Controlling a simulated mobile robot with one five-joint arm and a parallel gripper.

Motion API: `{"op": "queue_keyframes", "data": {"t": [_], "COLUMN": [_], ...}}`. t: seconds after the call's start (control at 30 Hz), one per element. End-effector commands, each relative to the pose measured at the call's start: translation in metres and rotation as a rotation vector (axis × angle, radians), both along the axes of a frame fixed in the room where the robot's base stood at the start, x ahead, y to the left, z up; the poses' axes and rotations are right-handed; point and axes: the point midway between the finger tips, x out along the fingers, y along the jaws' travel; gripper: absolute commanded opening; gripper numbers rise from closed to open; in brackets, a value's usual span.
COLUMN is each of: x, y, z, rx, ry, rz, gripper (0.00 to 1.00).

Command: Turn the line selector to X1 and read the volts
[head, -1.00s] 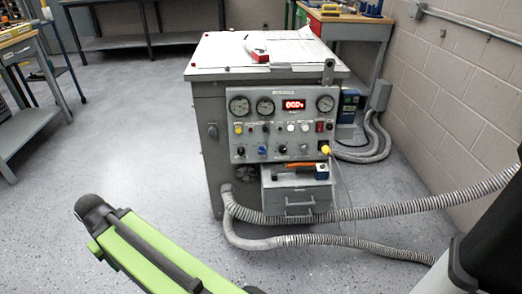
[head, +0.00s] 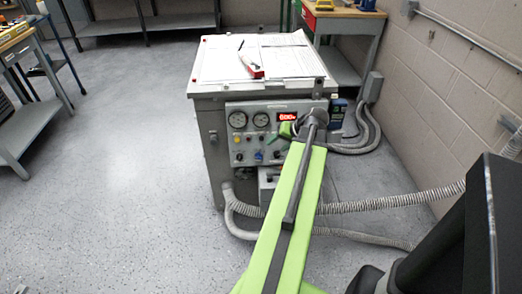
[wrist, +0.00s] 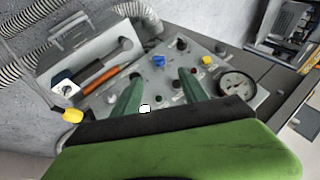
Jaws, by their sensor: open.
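The grey control panel (head: 242,141) is on the front of a cabinet. In the wrist view it shows turned about, with a blue knob (wrist: 158,61) and a black knob (wrist: 137,75) beside it. I cannot read the labels, so I cannot tell which is the line selector. My gripper (wrist: 158,82) is open and empty, its green fingers apart in front of the panel. The left finger's tip is close to the black knob. The red display (head: 287,117) is lit in the head view, its digits too small to read surely. My arm hides the panel's right part.
A yellow plug (wrist: 73,116) and an orange-handled tool (wrist: 101,79) are near the drawer box. A gauge (wrist: 237,86) is at the right. Papers (head: 287,58) lie on the cabinet top.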

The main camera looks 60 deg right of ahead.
Motion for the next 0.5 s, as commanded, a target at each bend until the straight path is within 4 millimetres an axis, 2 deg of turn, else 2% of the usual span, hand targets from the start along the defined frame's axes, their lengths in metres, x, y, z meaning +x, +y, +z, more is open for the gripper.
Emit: {"op": "queue_keyframes", "data": {"t": [0.1, 0.23, 0.5], "x": [-0.006, -0.001, 0.034], "y": [-0.004, -0.005, -0.012], "z": [0.002, -0.009, -0.064], "rx": [-0.001, -0.001, -0.001], "ry": [-0.006, -0.005, -0.005], "rz": [-0.013, -0.010, -0.009], "gripper": [0.51, 0.51, 0.51]}}
